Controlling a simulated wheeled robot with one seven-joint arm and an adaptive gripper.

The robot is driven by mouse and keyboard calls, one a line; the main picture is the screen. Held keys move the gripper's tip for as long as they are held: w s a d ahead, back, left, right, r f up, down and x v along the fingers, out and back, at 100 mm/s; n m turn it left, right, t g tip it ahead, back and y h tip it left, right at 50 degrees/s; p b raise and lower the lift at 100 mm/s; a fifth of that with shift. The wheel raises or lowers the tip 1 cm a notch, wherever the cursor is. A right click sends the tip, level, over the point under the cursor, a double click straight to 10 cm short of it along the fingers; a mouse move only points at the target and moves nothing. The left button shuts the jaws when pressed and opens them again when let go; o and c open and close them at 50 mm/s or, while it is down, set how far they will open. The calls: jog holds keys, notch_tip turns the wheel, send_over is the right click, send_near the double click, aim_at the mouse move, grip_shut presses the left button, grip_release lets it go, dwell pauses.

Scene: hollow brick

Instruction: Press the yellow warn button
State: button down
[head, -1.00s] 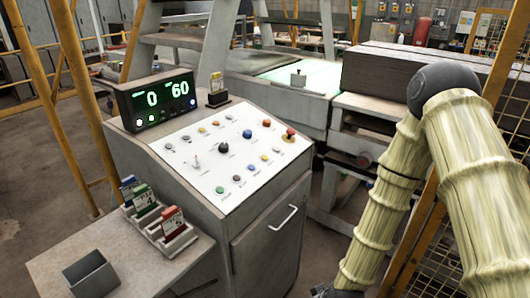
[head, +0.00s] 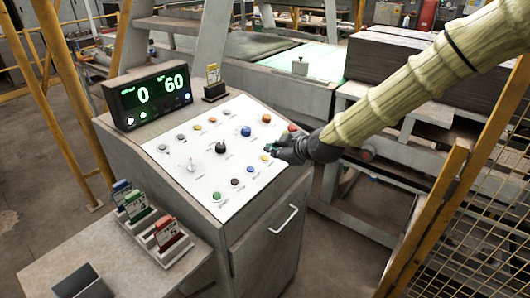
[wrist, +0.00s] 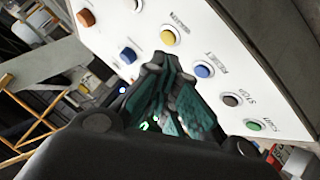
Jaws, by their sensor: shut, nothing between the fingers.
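The yellow warn button (wrist: 167,36) sits on the white sloped panel face (wrist: 285,55), with its label beside it in the wrist view. In the head view the yellow button (head: 265,157) shows just left of my gripper (head: 274,150). My gripper, which also shows in the wrist view (wrist: 163,62), is shut and empty. Its fingertips are over the panel close to the yellow button. I cannot tell the exact gap, but the button is uncovered in the wrist view.
A blue reset button (wrist: 203,71), a dark stop button (wrist: 231,99) and a green start button (wrist: 254,125) line up beside the yellow one. A blue button (head: 246,131) and red button (head: 292,128) are near. A yellow fence (head: 440,210) stands at right.

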jog(key=w+r+n, duration=0.1)
jog(key=w+r, duration=0.2)
jog(key=r, duration=0.3)
jog(key=shift+a+t, duration=0.3)
jog(key=shift+a, duration=0.15)
jog(key=b, duration=0.3)
send_over(265, 160)
jog(key=shift+s+d+f, duration=0.15)
jog(key=shift+f, duration=1.55)
jog(key=shift+s+d+f, duration=0.15)
jog(key=shift+f, duration=1.55)
jog(key=shift+w+a+f+b, duration=0.2)
jog(key=shift+f+b, duration=0.45)
jog(key=shift+f, duration=0.15)
jog(key=shift+f, duration=0.1)
jog(key=shift+a+f+b, duration=0.15)
jog(key=shift+f+b, duration=0.15)
jog(key=shift+b, duration=0.05)
